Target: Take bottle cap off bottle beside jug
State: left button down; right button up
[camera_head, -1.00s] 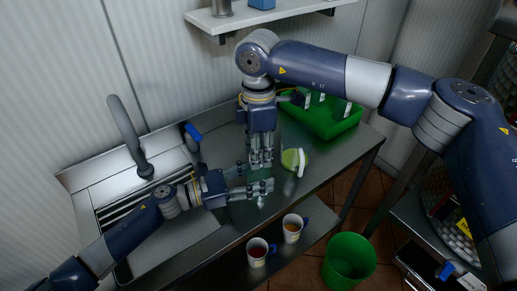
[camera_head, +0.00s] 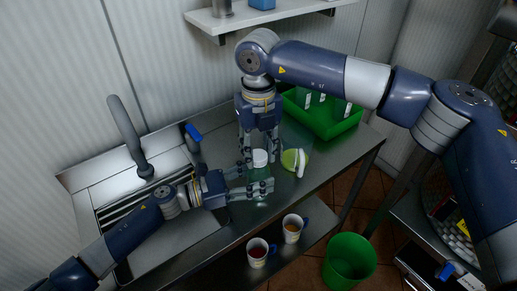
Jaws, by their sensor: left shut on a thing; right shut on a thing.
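The bottle (camera_head: 261,176) is pale, see-through green and stands upright on the steel counter, with its white cap (camera_head: 260,158) at the top. My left gripper (camera_head: 262,188) comes in from the left and is shut on the bottle's body. My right gripper (camera_head: 260,160) points down from above, with one finger on each side of the cap, shut on it. The cap appears to sit on the bottle; I cannot see a gap. The jug (camera_head: 291,160), with a light green top and white handle, stands just right of the bottle. The fingers hide part of the bottle.
A green crate (camera_head: 322,118) holding bottles stands at the back right. A sink with a grey tap (camera_head: 130,140) is on the left. Two mugs (camera_head: 257,252) (camera_head: 292,228) are on the lower shelf. A green bin (camera_head: 348,260) stands on the floor.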

jog(key=n, duration=0.5)
jog(key=shift+n, duration=0.4)
jog(key=n, duration=0.3)
jog(key=shift+n, duration=0.3)
jog(key=n, duration=0.3)
jog(key=shift+n, duration=0.3)
jog(key=n, duration=0.3)
jog(key=shift+n, duration=0.4)
jog(key=n, duration=0.5)
jog(key=shift+r, duration=0.1)
jog(key=n, duration=0.7)
jog(key=shift+n, duration=0.4)
jog(key=n, duration=0.4)
jog(key=shift+n, duration=0.4)
